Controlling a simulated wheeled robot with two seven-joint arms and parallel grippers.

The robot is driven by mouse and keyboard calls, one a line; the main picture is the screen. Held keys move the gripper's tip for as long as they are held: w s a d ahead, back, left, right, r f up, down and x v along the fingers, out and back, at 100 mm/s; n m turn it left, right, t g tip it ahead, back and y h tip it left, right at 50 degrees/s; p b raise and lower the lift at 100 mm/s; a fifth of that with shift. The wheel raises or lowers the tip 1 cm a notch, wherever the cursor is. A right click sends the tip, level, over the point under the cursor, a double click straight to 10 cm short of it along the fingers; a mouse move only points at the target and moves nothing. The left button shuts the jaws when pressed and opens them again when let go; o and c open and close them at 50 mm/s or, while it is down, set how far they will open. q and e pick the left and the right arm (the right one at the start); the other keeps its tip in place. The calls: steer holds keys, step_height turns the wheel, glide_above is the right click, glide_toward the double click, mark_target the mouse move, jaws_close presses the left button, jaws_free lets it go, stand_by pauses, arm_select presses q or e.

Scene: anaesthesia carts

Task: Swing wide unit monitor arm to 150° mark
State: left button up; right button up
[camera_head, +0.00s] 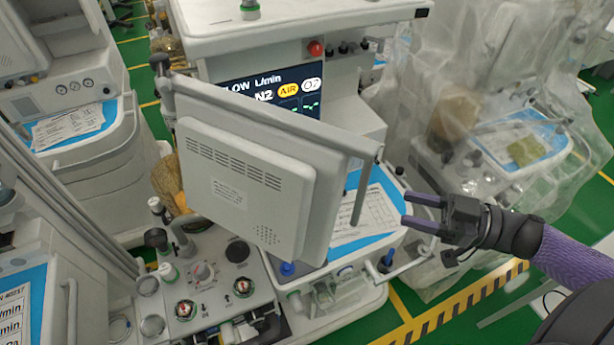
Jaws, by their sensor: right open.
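The monitor (240,185) shows its pale grey back, with vent slots and a label, in the middle of the head view. It stands tilted in front of the wide unit (355,120). A grey vertical bar (361,195) hangs at its right edge. My right gripper (405,209) is right of this bar, fingers pointing left, open and empty. It looks apart from the monitor in the picture; the depth between them is hard to tell. The monitor's arm joint and any 150° mark cannot be made out. My left gripper is not in view.
A lit flow screen (283,90) is partly hidden behind the monitor. A control panel with gauges (210,275) lies below it. A plastic-covered cart (500,110) stands at right, and other carts at left. Yellow-black floor tape (460,305) runs at lower right.

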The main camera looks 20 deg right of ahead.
mark_target(353, 226)
steer(key=x, duration=0.9)
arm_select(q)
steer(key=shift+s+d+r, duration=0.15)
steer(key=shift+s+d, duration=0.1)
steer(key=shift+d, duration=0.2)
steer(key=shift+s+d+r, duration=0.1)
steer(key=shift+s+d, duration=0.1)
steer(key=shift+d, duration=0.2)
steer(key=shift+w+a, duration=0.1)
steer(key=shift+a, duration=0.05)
arm_select(e)
jaws_close()
